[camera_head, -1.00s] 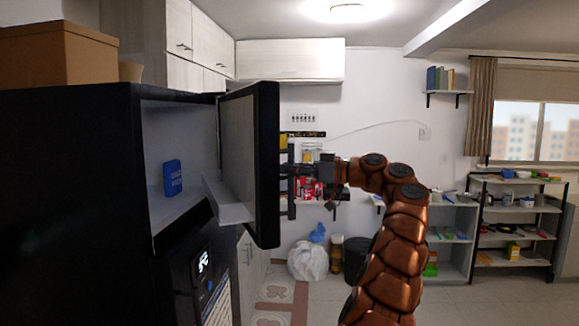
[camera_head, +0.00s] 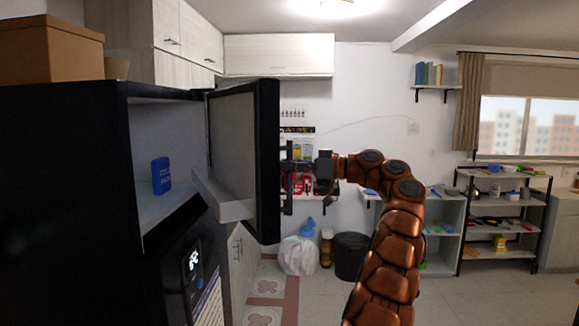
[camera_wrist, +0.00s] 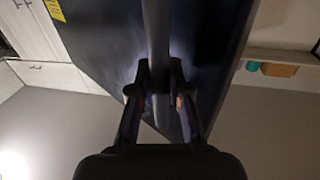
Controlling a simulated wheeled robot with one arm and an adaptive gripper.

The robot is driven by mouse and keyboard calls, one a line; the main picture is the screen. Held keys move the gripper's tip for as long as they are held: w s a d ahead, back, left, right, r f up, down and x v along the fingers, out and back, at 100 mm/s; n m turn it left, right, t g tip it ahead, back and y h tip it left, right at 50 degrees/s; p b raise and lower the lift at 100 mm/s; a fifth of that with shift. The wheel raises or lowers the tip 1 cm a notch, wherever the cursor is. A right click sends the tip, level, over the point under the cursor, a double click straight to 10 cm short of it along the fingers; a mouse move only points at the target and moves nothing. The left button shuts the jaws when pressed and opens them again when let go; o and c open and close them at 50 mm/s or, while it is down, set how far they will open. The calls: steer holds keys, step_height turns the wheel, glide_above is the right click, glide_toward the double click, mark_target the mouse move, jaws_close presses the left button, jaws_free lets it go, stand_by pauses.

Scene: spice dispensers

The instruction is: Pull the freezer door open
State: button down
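The freezer door (camera_head: 268,150) stands swung open from the black fridge (camera_head: 70,200) in the head view, with its pale inner side and a door shelf showing. The compartment behind it is exposed, and a blue box (camera_head: 161,176) stands inside. The dark upright handle (camera_head: 287,192) is on the door's outer face. My gripper (camera_head: 290,168) is at the handle, to the right of the door. In the wrist view my gripper (camera_wrist: 158,76) has a finger on each side of the handle bar (camera_wrist: 156,28), closed around it.
A cardboard box (camera_head: 50,50) sits on top of the fridge. A white bag (camera_head: 298,255) and a dark bin (camera_head: 351,256) stand on the floor beyond the door. Shelves (camera_head: 500,207) stand at the right. Some floor is clear in front of them.

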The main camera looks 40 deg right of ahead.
steer(key=c, duration=1.1)
jaws_free()
steer(key=v, duration=1.1)
steer(key=shift+s+d, duration=0.25)
steer(key=shift+d, duration=0.05)
steer(key=shift+s, duration=0.15)
